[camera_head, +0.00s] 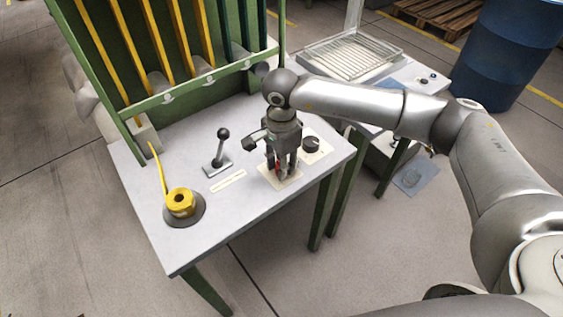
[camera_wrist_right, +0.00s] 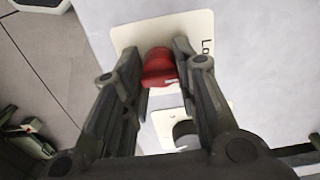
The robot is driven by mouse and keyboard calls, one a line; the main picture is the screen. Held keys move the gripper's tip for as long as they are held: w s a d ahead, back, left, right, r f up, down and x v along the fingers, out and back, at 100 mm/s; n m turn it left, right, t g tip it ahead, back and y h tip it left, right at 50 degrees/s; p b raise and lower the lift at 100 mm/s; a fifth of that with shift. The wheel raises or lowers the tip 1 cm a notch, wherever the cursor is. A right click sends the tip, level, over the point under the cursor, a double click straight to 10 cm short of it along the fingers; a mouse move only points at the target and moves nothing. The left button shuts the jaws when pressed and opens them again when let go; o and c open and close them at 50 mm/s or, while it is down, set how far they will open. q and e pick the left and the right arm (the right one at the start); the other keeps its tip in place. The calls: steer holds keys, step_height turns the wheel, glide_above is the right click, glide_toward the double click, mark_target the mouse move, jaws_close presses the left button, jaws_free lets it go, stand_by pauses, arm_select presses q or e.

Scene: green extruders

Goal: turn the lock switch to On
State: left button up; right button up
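The lock switch is a red knob (camera_wrist_right: 160,66) on a cream plate (camera_wrist_right: 202,26) whose printed label starts "Lo"; the rest is hidden. My right gripper (camera_wrist_right: 157,52) points down at the plate, with one finger on each side of the red knob. It is partly closed, and I see no clear gap between the fingers and the knob. In the head view the right gripper (camera_head: 281,170) stands over the table. My left gripper is not in view.
A dark knob (camera_head: 311,144) on its own plate is close beside the right gripper. A green frame (camera_head: 187,104) with yellow bars rises behind.

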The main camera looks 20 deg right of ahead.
steer(key=shift+o, duration=0.9)
steer(key=shift+r, duration=0.15)
step_height(320, 180, up, 12)
